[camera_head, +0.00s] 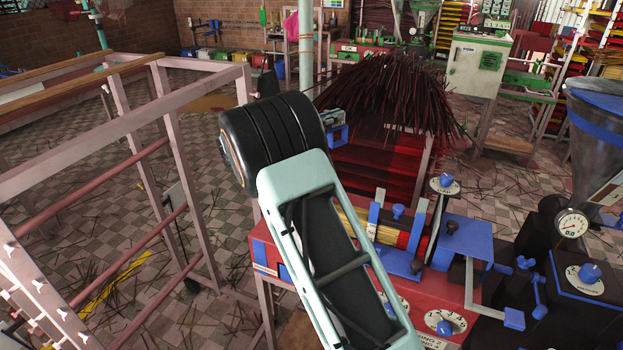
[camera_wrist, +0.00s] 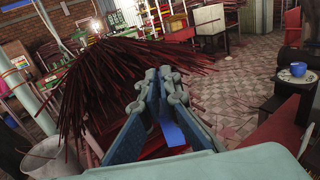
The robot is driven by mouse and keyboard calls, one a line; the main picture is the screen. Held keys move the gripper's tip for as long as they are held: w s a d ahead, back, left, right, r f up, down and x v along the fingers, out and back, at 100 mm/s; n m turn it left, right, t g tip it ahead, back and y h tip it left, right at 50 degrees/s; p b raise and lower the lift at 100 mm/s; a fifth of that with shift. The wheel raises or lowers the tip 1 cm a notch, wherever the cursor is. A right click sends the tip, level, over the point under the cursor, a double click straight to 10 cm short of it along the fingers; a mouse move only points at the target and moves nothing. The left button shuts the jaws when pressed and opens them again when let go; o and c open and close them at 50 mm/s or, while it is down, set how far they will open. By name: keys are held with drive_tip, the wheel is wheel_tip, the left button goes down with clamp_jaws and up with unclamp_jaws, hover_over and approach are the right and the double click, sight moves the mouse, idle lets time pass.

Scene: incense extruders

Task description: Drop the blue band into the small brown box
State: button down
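My gripper (camera_wrist: 163,84) reaches forward in the wrist view, its two jointed fingers close together. A bright blue piece (camera_wrist: 173,132), which looks like the blue band, shows between them. In the head view, a blue squared loop (camera_head: 338,135) shows at my gripper's end (camera_head: 331,118), just past my dark wrist. The fingers appear shut on this band, though the contact is not clear. It is in front of the red stack with dark sticks. I cannot make out the small brown box with certainty in either view.
A large bundle of dark red incense sticks (camera_head: 390,95) lies on red trays (camera_head: 375,180) close to my gripper. A red and blue extruder bench (camera_head: 400,265) stands at the front. A pink metal frame (camera_head: 120,125) is on the left. Tiled floor lies between.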

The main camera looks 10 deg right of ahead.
drive_tip(key=a+f+b, duration=0.3)
drive_tip(key=a+f, duration=0.2)
drive_tip(key=f, duration=0.2)
drive_tip(key=shift+a+f+b, duration=0.3)
drive_tip(key=shift+a+f, duration=0.05)
drive_tip(key=shift+s, duration=0.1)
drive_tip(key=c, duration=2.1)
unclamp_jaws()
drive_tip(key=v, duration=1.2)
